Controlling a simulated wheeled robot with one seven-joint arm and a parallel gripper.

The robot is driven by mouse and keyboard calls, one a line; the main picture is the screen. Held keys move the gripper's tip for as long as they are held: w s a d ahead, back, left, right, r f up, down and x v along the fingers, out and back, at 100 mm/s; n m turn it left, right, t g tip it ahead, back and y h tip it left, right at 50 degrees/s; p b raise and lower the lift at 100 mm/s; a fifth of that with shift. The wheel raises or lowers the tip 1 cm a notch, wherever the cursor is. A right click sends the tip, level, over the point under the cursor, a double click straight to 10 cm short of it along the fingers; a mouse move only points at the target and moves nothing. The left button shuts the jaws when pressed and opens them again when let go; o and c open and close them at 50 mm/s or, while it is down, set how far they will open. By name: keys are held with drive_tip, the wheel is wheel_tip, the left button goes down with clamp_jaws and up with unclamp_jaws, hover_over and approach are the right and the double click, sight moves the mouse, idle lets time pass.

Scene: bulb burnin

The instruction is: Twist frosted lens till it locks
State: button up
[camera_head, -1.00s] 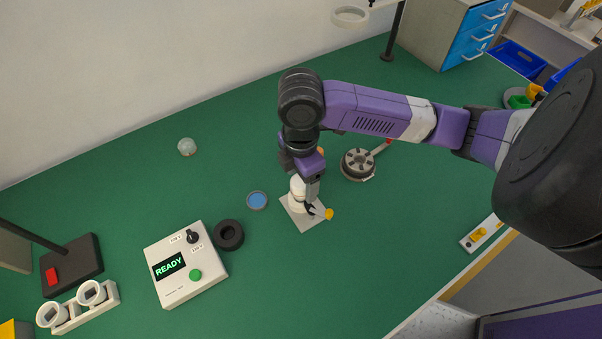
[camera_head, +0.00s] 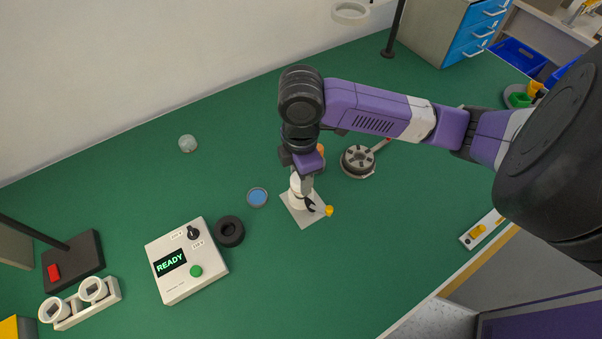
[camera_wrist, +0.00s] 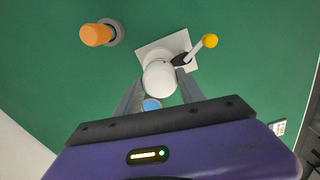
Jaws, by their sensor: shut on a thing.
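The frosted lens (camera_wrist: 160,79) is a round white dome in the wrist view. It sits on a white fixture, whose grey square base plate (camera_head: 307,217) lies on the green bench. My gripper (camera_wrist: 159,84) has one grey finger on each side of the dome and is shut on it. In the head view, my gripper (camera_head: 302,188) points down over the fixture and partly hides the lens. A black clamp with a yellow-tipped lever (camera_wrist: 209,41) stands beside the dome on the plate. Whether the lens is locked cannot be seen.
A blue disc (camera_head: 257,197), a black ring (camera_head: 230,232) and a clear dome (camera_head: 187,144) lie to the left. A control box (camera_head: 187,262) reads READY. An orange-topped peg (camera_wrist: 96,35) and a round grey holder (camera_head: 358,161) stand nearby.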

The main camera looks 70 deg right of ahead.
drive_tip(key=shift+m, duration=0.8)
drive_tip(key=shift+m+p, duration=0.35)
drive_tip(key=shift+m, duration=0.45)
drive_tip(key=o, duration=1.4)
drive_tip(key=shift+c, duration=0.2)
wheel_tip(320, 180, up, 8)
drive_tip(key=shift+f, duration=0.1)
